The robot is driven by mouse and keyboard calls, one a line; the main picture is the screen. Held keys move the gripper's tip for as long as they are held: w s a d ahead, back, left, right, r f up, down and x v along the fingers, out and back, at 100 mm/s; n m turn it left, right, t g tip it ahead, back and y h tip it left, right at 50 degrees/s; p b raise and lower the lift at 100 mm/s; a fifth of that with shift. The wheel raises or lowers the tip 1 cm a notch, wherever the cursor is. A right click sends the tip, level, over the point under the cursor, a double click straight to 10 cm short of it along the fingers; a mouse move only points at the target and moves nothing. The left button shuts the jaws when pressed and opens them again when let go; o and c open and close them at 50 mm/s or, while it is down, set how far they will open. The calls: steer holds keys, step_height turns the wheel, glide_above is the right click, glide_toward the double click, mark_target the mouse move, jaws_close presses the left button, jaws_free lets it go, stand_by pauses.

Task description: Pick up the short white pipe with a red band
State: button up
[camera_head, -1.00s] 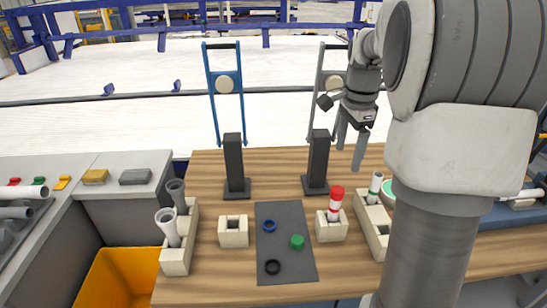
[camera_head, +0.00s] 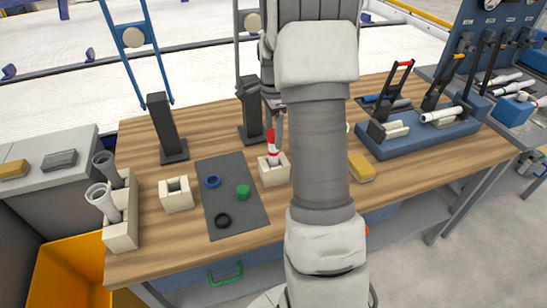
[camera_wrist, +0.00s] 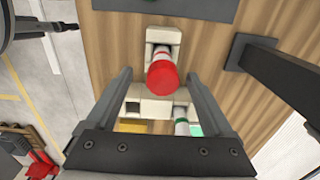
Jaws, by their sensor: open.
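The short white pipe with a red band (camera_head: 272,148) stands upright in a small cream block (camera_head: 275,176). Its red end (camera_wrist: 163,78) faces the camera in the wrist view, and the block (camera_wrist: 165,33) shows behind it. My gripper (camera_head: 273,122) is open at the top of the pipe in the head view, partly hidden by my arm. In the wrist view the two fingers of my gripper (camera_wrist: 160,72) lie on either side of the red end, with gaps on both sides. I cannot tell how far down the fingers reach.
A dark mat (camera_head: 233,213) with blue, green and black rings lies left of the block. An empty cream block (camera_head: 176,194) and a holder with grey pipes (camera_head: 122,222) stand further left. Black posts (camera_head: 165,130) stand behind. A blue fixture (camera_head: 425,131) is at the right.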

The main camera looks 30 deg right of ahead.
mark_target(274, 156)
step_height(274, 156, down, 6)
steer(key=shift+w+d+r, duration=0.1)
steer(key=shift+w+d, duration=0.05)
stand_by(0.3)
jaws_close()
